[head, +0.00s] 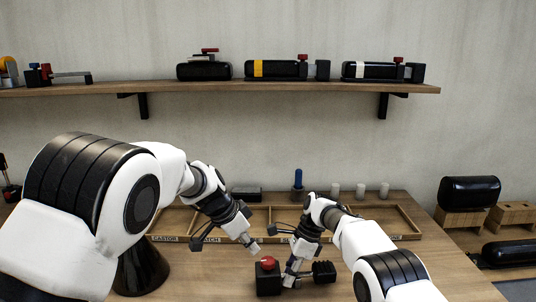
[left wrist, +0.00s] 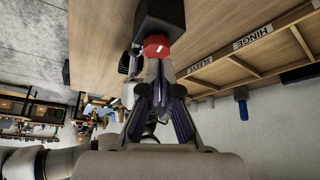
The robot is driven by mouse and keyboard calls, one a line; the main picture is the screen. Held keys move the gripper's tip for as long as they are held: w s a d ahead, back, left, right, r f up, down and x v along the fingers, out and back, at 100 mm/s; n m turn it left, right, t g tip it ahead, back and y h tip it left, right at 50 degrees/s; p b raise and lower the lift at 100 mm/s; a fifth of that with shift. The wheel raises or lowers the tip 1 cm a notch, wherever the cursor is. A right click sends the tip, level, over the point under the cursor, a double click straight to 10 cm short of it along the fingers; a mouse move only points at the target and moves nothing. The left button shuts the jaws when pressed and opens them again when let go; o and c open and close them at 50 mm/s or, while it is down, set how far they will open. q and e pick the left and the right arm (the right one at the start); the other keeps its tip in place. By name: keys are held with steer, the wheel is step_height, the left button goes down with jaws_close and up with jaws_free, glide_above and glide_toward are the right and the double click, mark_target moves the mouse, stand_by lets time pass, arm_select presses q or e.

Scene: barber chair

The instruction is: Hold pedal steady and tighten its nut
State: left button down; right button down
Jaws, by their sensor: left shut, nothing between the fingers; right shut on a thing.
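The pedal has a black block (head: 268,283) at its left end and a black ribbed pad (head: 324,271) at its right, near the front of the bench. A red nut (head: 267,262) with a pale mark sits on the block. My right gripper (head: 290,280) is shut on the pedal between block and pad and hides the part it grips. My left gripper (head: 255,248) is shut and empty, its fingertips just above and left of the nut. In the left wrist view, the nut (left wrist: 156,46) is right before the left fingertips (left wrist: 160,72); I cannot tell whether they touch.
A labelled wooden tray (head: 400,214) with compartments lies behind both grippers. A blue-handled tool (head: 298,180) and several pale cylinders (head: 360,190) stand behind it. A wall shelf (head: 220,88) holds black assemblies. A black cylinder (head: 470,191) on a wooden block stands right.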

mark_target(268, 264)
arm_select(q)
steer(key=shift+r, duration=0.5)
steer(key=shift+s+d+f, duration=0.15)
steer(key=shift+f, duration=1.35)
steer(key=shift+s+d+f, duration=0.1)
steer(key=shift+f, duration=1.4)
steer(key=shift+w+d, duration=0.1)
steer(key=shift+d, duration=0.1)
steer(key=shift+w+a, duration=0.1)
steer(key=shift+w, duration=0.1)
